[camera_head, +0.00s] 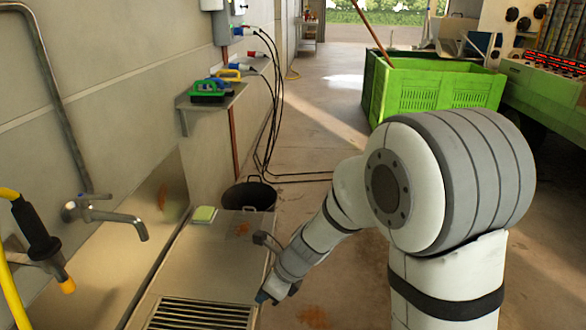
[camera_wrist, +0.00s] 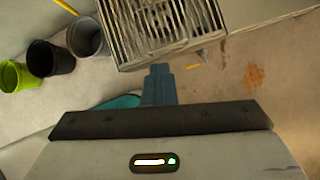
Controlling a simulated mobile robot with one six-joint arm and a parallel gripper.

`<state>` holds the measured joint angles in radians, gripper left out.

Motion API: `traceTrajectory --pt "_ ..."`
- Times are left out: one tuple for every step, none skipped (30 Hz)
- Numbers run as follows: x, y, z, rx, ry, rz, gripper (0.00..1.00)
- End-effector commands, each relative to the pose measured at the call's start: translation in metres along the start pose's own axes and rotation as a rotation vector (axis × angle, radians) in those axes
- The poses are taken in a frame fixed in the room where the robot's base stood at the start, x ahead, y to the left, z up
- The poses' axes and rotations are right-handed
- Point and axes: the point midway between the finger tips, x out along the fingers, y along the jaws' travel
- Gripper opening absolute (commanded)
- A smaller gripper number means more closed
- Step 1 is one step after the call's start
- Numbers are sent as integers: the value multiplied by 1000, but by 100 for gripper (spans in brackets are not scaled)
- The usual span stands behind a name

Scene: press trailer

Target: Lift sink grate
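The sink grate (camera_head: 200,314) is a dark slatted metal panel set in the steel sink top, at the bottom edge of the head view. It shows in the wrist view as a barred metal frame (camera_wrist: 160,28) at the top. My gripper (camera_head: 266,297) is at the right edge of the sink, beside the grate. In the wrist view its blue fingertips (camera_wrist: 159,80) point toward the near edge of the grate with floor showing around them. Only one blue finger shape shows, so the gap between the fingers is hidden. Contact with the grate is not visible.
A green-yellow sponge (camera_head: 204,214) lies on the steel sink top (camera_head: 225,255). A tap (camera_head: 105,214) juts from the wall on the left. A dark bucket (camera_head: 249,195) stands behind the sink. A green crate (camera_head: 434,92) stands farther back. Floor right of the sink is clear.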

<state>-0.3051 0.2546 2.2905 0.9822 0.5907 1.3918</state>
Motion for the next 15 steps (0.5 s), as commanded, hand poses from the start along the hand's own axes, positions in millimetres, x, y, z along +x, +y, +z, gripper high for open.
traceTrajectory --pt "-52 6 13 -145 7 -15 0" --pt "-71 10 14 -236 17 -21 0" --pt "-97 14 14 -357 33 -25 0" --pt "-116 17 14 -445 47 -30 0" --pt "-134 21 14 -535 63 -33 0" --pt "-159 26 13 -653 87 -37 0" --pt "-177 30 12 -741 108 -38 0" --pt "-195 34 11 -826 130 -38 0" --pt "-219 39 8 -941 163 -36 0" --pt "-236 43 6 -1024 188 -32 0" --pt "-254 47 4 -1106 217 -28 0" --pt "-277 53 0 -1214 256 -17 0" --pt "-294 57 -2 -1293 288 -8 0" --pt "-310 61 -6 -1371 321 5 0" --pt "-330 67 -10 -1464 364 23 0"
